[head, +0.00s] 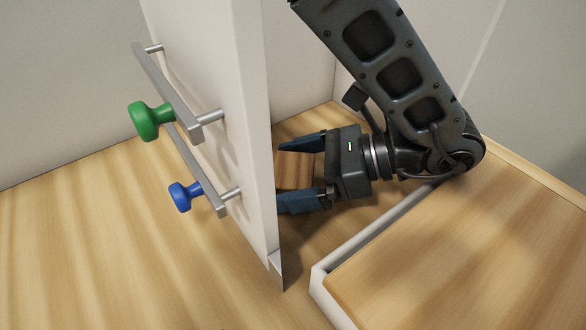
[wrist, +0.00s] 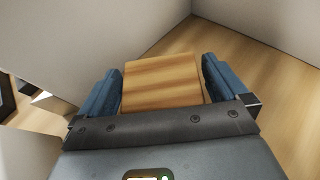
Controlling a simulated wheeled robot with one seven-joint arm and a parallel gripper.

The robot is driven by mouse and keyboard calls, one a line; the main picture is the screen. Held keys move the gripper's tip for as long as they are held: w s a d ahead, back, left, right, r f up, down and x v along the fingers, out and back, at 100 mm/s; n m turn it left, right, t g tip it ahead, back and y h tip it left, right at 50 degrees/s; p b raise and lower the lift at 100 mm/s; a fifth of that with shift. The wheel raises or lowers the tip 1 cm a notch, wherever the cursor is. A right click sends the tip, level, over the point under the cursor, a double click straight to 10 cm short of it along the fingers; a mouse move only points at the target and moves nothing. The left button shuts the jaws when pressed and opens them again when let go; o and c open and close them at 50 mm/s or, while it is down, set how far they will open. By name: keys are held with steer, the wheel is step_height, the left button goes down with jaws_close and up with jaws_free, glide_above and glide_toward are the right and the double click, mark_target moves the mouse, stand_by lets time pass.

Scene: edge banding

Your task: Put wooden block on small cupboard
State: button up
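The wooden block (wrist: 162,80) lies between the two fingers of my gripper (wrist: 161,85) in the wrist view, its sides close to both. In the head view my gripper (head: 303,172) points left behind a white panel, fingers apart, with a brown part of the block (head: 292,175) showing between them. The panel hides the fingertips and part of the block. Whether the fingers press on the block is not clear. A low piece with a wooden top (head: 460,260) and white edge at the lower right may be the small cupboard; I cannot tell for sure.
The upright white panel (head: 225,110) stands just left of my gripper. It carries two grey bar handles, with a green knob (head: 151,121) and a blue knob (head: 186,196) beside them. Pale walls close in behind. The wooden floor (head: 90,240) at left is clear.

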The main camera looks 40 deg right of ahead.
mark_target(304, 170)
steer(key=shift+v, duration=3.75)
steer(key=shift+r, duration=0.15)
